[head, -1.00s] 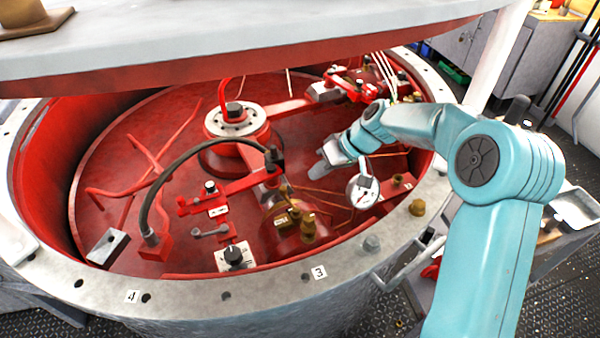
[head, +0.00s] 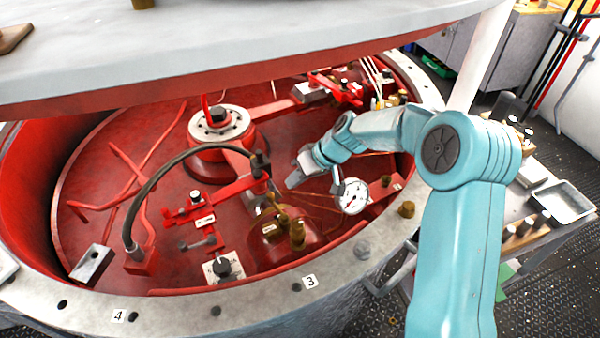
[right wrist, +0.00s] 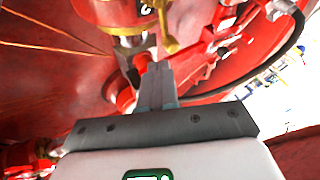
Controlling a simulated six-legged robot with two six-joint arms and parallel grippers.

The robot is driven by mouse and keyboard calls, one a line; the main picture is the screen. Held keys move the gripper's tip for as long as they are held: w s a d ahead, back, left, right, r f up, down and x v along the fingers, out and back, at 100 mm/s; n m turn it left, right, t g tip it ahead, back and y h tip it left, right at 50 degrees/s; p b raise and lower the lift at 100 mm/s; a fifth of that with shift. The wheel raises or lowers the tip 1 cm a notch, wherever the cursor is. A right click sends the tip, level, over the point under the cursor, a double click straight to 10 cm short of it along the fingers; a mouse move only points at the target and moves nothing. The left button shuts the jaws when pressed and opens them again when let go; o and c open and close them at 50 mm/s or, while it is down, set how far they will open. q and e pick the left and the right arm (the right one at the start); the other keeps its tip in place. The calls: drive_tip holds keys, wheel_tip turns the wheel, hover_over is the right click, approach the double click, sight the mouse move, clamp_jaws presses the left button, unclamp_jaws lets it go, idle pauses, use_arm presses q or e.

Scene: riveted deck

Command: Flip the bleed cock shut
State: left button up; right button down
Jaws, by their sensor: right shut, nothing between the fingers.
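Brass fittings (head: 297,234) stand on a small red pot inside the red vessel in the head view. The bleed cock appears to be among them, but I cannot tell which one it is. In the right wrist view a brass lever (right wrist: 165,30) shows beside a numbered red body, just beyond the fingers. My right gripper (head: 292,183) is shut and empty, over the vessel behind the brass fittings. Its closed fingers (right wrist: 157,78) point towards the fitting under the red body, and contact cannot be judged. My left gripper is out of view.
A white dial gauge (head: 354,196) stands close to the right of my gripper. A black hose (head: 165,180) arches at the left. The raised lid (head: 230,50) overhangs the vessel, and the bolted grey rim (head: 255,300) surrounds it. A trolley with a tray (head: 562,202) stands at right.

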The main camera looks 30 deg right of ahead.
sight(276, 206)
drive_tip(key=x, duration=0.5)
drive_tip(key=shift+w+f, duration=0.15)
drive_tip(key=shift+a, duration=0.1)
drive_tip(key=shift+a+n, duration=0.1)
drive_tip(key=shift+n, duration=0.3)
